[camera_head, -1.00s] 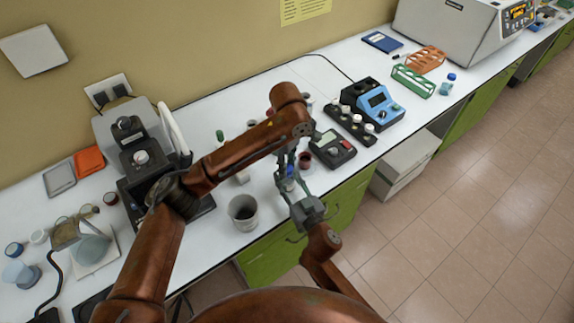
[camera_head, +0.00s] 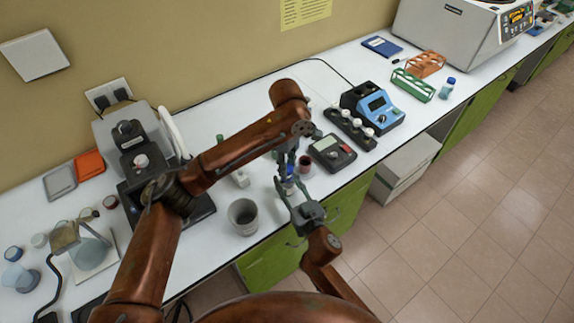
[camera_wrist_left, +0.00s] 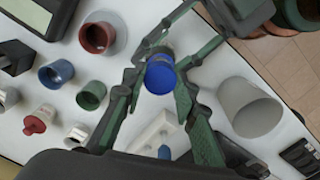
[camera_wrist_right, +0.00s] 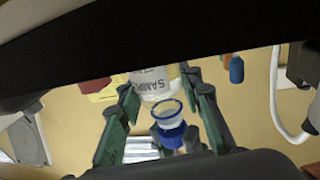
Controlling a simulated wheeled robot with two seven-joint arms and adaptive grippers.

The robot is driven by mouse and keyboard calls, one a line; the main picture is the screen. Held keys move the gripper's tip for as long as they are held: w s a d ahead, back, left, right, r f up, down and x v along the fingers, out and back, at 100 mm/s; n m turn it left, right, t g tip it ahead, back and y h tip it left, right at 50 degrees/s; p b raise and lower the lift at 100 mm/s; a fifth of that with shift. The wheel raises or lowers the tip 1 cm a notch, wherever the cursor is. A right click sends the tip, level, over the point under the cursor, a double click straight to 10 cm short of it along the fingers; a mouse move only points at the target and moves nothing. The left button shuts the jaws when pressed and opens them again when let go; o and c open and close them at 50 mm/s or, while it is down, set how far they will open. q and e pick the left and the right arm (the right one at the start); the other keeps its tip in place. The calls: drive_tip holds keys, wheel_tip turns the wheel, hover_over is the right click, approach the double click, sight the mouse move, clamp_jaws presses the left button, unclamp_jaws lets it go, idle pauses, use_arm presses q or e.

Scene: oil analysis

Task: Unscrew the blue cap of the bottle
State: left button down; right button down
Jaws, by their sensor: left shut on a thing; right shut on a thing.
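The blue cap (camera_wrist_left: 160,77) shows from above between the fingertips of my left gripper (camera_wrist_left: 158,80). In the head view my left gripper (camera_head: 288,163) reaches down from above onto the cap, which is mostly hidden there. In the right wrist view the clear bottle (camera_wrist_right: 152,82), with a label reading "SAMPLE", is upside down in the picture between the fingers of my right gripper (camera_wrist_right: 160,88). Its neck has a blue ring, and the blue cap (camera_wrist_right: 172,137) shows below that. Both grippers are shut on their things. I cannot tell how far the cap is turned.
A grey cup (camera_head: 243,214) stands left of the grippers near the table's front edge. A red-rimmed cup (camera_head: 305,163) and a black meter (camera_head: 332,152) are close on the right. A microscope-like device (camera_head: 140,165) is at left. Another bottle (camera_head: 446,90) stands near the green rack (camera_head: 413,85).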

use_arm(q)
drive_tip(key=shift+r, duration=2)
use_arm(e)
drive_tip(key=c, duration=1.3)
unclamp_jaws()
drive_tip(key=shift+o, duration=0.2)
